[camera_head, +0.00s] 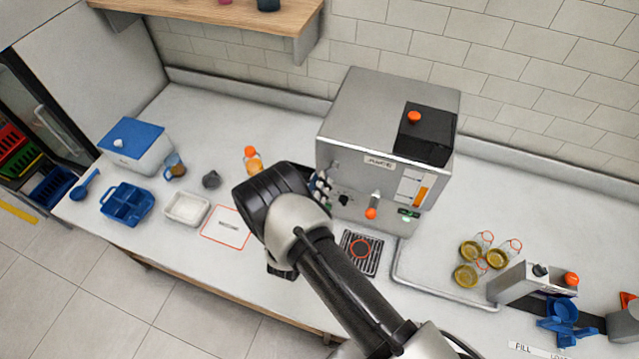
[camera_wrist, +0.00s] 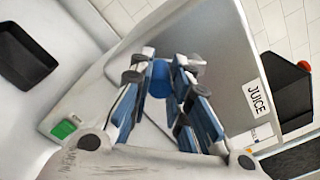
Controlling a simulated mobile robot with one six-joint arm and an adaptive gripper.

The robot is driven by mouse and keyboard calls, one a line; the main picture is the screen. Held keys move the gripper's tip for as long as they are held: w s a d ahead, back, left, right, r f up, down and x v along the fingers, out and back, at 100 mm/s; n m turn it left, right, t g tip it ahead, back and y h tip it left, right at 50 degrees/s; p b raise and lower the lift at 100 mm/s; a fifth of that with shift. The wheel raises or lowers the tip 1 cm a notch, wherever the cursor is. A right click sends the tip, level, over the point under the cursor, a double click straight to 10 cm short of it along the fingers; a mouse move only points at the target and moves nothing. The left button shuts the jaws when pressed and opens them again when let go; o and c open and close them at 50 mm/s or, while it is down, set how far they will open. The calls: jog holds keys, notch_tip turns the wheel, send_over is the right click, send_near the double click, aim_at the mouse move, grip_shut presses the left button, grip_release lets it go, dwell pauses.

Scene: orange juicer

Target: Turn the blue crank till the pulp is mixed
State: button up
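The blue crank's knob (camera_wrist: 160,79) shows between my fingertips in the wrist view, against the juicer's side. My gripper (camera_wrist: 163,68) has its fingers close on both sides of the knob and appears shut on it. In the head view, my gripper (camera_head: 321,187) is at the left side of the steel juicer (camera_head: 375,100), partly behind my wrist, and the crank is hidden there. The juicer has a black top box with an orange knob. The pulp is not visible in either view.
A blue-lidded box (camera_head: 134,138), a blue tray (camera_head: 126,203) and a white tray (camera_head: 187,208) stand on the left counter. An orange-capped bottle (camera_head: 253,160) stands near my wrist. Several glasses (camera_head: 472,250) and a small dispenser (camera_head: 530,280) stand to the right.

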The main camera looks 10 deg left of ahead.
grip_shut()
notch_tip(320, 180, up, 7)
jog(key=m+b, duration=2)
jog(key=m, duration=0.1)
jog(key=shift+d, duration=0.1)
dwell(0.3)
